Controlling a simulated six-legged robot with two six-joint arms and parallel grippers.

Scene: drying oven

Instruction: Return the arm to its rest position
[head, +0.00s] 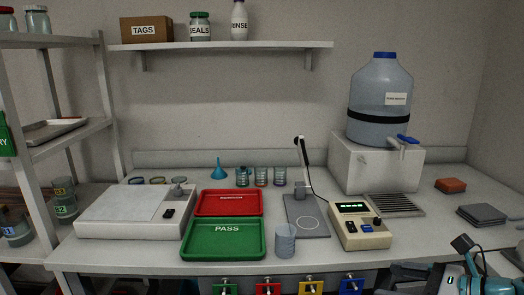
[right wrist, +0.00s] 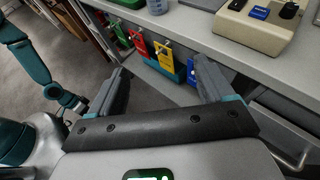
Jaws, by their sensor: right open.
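My right gripper (right wrist: 160,70) is open and empty in the right wrist view, its two dark fingers spread wide before the bench front. In the head view my right arm (head: 472,280) shows at the lower right corner, low by the bench's front edge. My left gripper is in neither view.
The bench holds a green PASS tray (head: 223,241), a red tray (head: 229,203), a clear cup (head: 285,241) near the front edge, and a beige meter (head: 360,227). Colored tags (right wrist: 166,57) hang on the bench front. A blue jug (head: 380,95) stands on a white box (head: 374,163).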

